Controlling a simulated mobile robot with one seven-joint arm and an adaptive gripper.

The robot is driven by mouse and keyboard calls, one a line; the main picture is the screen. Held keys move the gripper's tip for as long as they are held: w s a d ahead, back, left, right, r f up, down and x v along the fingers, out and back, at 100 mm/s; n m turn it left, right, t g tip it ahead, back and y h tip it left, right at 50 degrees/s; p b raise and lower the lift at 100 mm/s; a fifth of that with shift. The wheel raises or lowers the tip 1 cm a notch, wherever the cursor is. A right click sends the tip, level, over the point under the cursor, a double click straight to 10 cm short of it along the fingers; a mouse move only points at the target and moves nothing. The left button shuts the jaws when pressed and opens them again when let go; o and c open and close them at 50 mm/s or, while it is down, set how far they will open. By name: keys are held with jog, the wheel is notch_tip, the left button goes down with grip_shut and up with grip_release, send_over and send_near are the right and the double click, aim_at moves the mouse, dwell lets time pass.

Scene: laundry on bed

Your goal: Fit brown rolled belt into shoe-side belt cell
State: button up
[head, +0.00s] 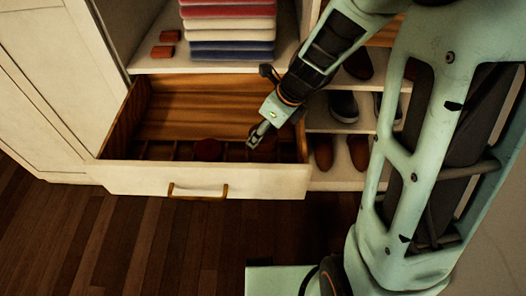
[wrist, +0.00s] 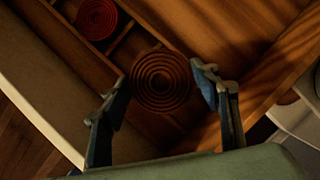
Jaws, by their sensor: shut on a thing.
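The brown rolled belt (wrist: 160,80) shows as a round coil with its rings facing the wrist camera. My gripper (wrist: 161,79) is shut on it, with one finger on each side. In the head view my gripper (head: 256,138) is over the right, shoe-side part of the open drawer (head: 190,181). The belt is hard to make out there. A row of divided cells (head: 160,150) runs along the drawer's front. Beneath the coil the floor of the cell is hidden, and I cannot tell whether the belt touches it.
A red rolled belt (head: 208,149) sits in a cell to the left; it also shows in the wrist view (wrist: 97,18). Shoe shelves (head: 330,123) stand right of the drawer. Folded clothes (head: 229,28) lie on the shelf above. The drawer's rear is bare.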

notch_tip(320, 180, down, 7)
jog(key=b, duration=0.3)
jog(key=o, duration=1.4)
jog(key=p+v, duration=0.5)
jog(key=v, duration=0.7)
jog(key=shift+r, duration=0.1)
